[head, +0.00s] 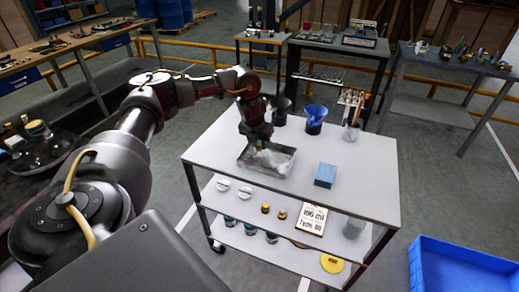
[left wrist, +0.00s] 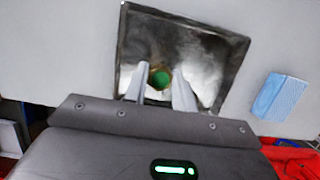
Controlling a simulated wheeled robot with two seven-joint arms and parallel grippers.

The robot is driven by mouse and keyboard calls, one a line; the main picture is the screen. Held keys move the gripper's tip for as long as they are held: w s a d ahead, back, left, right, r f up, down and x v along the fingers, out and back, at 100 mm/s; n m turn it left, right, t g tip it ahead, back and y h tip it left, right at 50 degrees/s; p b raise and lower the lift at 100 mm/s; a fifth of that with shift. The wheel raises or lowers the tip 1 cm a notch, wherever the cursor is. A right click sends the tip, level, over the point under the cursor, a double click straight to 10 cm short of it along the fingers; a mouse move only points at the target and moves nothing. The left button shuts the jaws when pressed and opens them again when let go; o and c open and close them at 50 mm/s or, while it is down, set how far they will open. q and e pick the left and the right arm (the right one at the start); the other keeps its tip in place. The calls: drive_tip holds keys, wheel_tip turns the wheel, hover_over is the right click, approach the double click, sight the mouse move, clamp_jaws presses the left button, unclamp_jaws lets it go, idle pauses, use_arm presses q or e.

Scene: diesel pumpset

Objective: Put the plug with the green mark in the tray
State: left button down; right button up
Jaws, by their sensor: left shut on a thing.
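The tray (head: 278,171) is a shallow metal tray on the white cart top, and it also shows in the left wrist view (left wrist: 205,40). My left gripper (head: 258,146) is over the tray, pointing down. In the left wrist view its two pale fingers (left wrist: 159,88) are shut on the plug (left wrist: 160,77), whose round end shows green with a brownish rim. The plug is over the inside of the tray; I cannot tell whether it touches the tray floor. My right gripper is not in view.
A blue block (head: 325,175) lies right of the tray on the cart top (head: 355,200). A dark cup, a blue funnel (head: 315,115) and a clear jar (head: 351,131) stand behind. The cart's lower shelf holds several small parts. A blue crate (head: 465,268) is at the lower right.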

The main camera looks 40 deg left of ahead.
sight(259, 148)
use_arm(q)
drive_tip(key=x, duration=0.3)
drive_tip(key=shift+s+d+f, duration=0.15)
drive_tip(key=shift+s+f, duration=0.1)
drive_tip(key=shift+f, duration=0.1)
drive_tip(key=shift+f, duration=0.1)
drive_tip(key=c, duration=1.1)
unclamp_jaws()
drive_tip(key=shift+c, duration=0.2)
